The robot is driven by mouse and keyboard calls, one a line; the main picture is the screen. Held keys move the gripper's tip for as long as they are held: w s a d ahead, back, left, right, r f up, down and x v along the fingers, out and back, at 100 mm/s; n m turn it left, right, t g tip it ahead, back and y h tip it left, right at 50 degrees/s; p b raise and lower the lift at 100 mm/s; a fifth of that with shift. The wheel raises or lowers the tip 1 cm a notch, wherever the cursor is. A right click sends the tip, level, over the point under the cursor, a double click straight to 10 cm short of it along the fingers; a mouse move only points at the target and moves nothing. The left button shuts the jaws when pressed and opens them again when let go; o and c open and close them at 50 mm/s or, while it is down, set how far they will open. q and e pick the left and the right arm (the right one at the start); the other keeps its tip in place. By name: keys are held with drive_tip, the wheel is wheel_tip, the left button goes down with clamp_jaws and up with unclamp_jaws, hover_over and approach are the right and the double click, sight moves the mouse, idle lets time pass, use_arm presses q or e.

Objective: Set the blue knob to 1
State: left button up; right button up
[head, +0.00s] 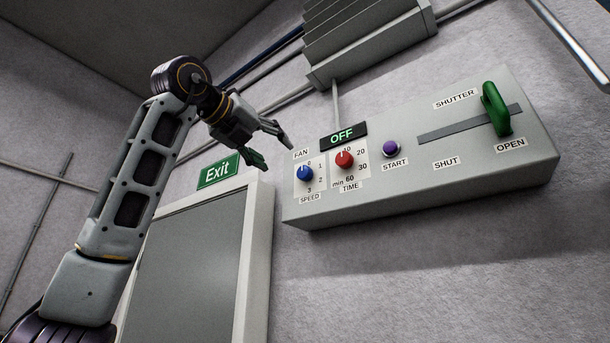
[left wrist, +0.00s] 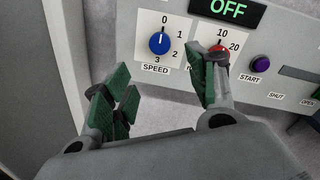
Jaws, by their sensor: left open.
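The blue knob (head: 305,174) sits on the FAN SPEED dial at the left end of the grey wall panel (head: 400,190). In the left wrist view the blue knob (left wrist: 158,44) shows whole, with its white mark pointing up toward the 0; the 1 is at its upper right. My left gripper (head: 276,156) is open and empty, up and left of the knob in the head view. In the left wrist view its green-padded fingers (left wrist: 166,82) are spread below the knob, apart from it. The right finger overlaps the red knob in that view. My right gripper is not in view.
Right of the blue knob are a red TIME knob (head: 344,160), a purple START button (head: 392,149) and a green shutter handle (head: 496,108) at OPEN. A display (head: 343,136) reads OFF. A door (head: 200,270) with an Exit sign (head: 218,171) is at lower left.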

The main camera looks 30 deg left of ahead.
sight(303, 172)
use_arm(q)
drive_tip(key=w+p, duration=0.3)
drive_tip(key=w, duration=1)
drive_tip(key=shift+w+d, duration=0.1)
drive_tip(key=shift+w, duration=0.2)
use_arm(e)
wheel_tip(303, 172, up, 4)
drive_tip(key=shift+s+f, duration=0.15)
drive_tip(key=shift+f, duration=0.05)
use_arm(q)
drive_tip(key=c, duration=1)
